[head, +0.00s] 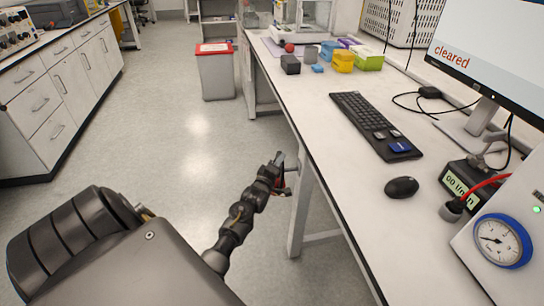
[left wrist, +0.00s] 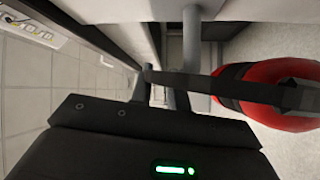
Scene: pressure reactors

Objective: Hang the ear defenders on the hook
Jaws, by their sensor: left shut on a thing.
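The ear defenders show in the left wrist view as a red ear cup (left wrist: 292,73) at the right, with a dark headband (left wrist: 225,86) running left from it. My left gripper (left wrist: 161,86) is shut on the headband, and the cup hangs off to one side. In the head view my left gripper (head: 278,163) is low beside the bench's left edge, and only a small bit of red shows next to it. The rest of the ear defenders is hidden there. I cannot make out the hook in either view. My right gripper is not in view.
The white bench (head: 350,165) on the right holds a keyboard (head: 375,124), a mouse (head: 402,187), a monitor (head: 490,55) and a gauge (head: 503,241). A bench leg (head: 300,215) stands close to my left gripper. A red-lidded bin (head: 215,75) stands farther back. The floor between the benches is clear.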

